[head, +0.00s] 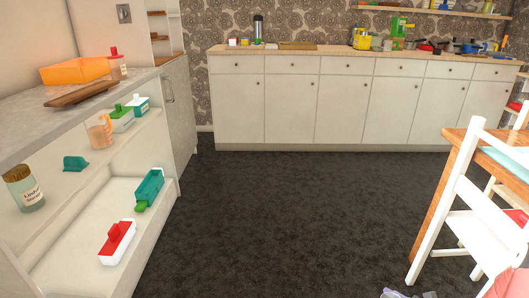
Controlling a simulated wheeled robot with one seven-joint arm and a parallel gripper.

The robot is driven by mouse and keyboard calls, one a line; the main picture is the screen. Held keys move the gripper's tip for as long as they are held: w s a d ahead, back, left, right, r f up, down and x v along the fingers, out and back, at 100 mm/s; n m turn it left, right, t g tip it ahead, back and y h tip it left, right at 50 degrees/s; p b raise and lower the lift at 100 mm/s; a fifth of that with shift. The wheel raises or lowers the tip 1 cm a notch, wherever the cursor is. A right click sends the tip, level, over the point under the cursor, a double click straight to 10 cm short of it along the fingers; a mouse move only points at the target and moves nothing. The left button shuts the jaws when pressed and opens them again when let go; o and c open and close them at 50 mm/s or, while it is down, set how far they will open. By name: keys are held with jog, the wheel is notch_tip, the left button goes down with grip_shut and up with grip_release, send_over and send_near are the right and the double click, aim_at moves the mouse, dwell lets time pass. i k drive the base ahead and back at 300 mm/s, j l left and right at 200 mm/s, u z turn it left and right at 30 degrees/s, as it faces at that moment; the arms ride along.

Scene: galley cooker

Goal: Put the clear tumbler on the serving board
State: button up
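I cannot make out a clear tumbler anywhere in the head view. A long dark-brown wooden board (86,93) lies on the grey countertop at the left, in front of an orange open box. A flat brown board-like piece (297,46) lies on the far wooden counter. I cannot tell which of the two is the serving board. My gripper is not in view.
Far cabinets (343,107) line the back wall. White chairs (455,215) and a table (440,205) stand right.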

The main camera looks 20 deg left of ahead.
aim_at(68, 97)
jog(key=i+j+u, duration=0.45)
jog(key=j, duration=0.15)
jog(key=i+j+u, duration=0.85)
jog(key=i+l, duration=0.05)
